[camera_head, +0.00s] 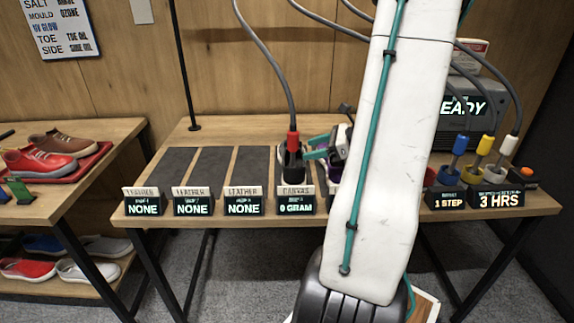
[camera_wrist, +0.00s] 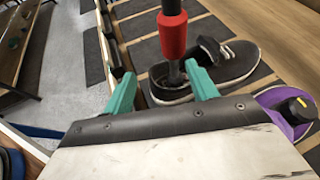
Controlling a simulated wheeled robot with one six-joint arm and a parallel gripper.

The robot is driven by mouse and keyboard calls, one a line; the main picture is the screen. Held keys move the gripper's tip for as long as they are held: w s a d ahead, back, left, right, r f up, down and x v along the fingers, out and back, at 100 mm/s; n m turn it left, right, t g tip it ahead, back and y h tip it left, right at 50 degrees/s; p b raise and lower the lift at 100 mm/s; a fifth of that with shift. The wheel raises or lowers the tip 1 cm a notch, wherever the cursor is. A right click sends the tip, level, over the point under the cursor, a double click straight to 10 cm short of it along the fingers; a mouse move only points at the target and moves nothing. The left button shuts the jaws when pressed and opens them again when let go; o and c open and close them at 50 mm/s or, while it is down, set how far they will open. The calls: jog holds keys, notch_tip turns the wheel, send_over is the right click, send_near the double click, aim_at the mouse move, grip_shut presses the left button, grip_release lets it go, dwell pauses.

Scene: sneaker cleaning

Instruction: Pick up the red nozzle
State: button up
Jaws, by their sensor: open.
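The red nozzle (camera_head: 293,142) hangs upright on a grey hose, with its lower end in the opening of a dark sneaker with a white sole (camera_head: 293,163). In the wrist view the red nozzle (camera_wrist: 172,35) has a grey metal tip reaching down into the dark sneaker (camera_wrist: 232,66). My gripper (camera_wrist: 160,70) has teal fingers spread apart, with the nozzle's tip showing between and beyond them. No contact with the nozzle is clear. In the head view my gripper (camera_head: 322,140) is just right of the nozzle, partly hidden by my arm.
Dark mats (camera_head: 212,170) lie empty to the left on the wooden table (camera_head: 240,128), behind small label displays (camera_head: 243,206). A purple object (camera_wrist: 285,108) is close at the gripper's right. Blue, yellow and white nozzles (camera_head: 484,147) stand in holders at the right.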

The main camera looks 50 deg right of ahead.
aim_at(293, 147)
jog(key=shift+m+t+h, duration=0.3)
jog(key=shift+m+t, duration=0.1)
jog(key=shift+m, duration=0.5)
jog(key=x, duration=0.2)
jog(key=d+x, duration=0.1)
jog(key=x, duration=0.4)
jog(key=shift+w+d+r, duration=0.15)
jog(key=shift+w+r, duration=0.15)
jog(key=shift+w, duration=0.4)
grip_shut()
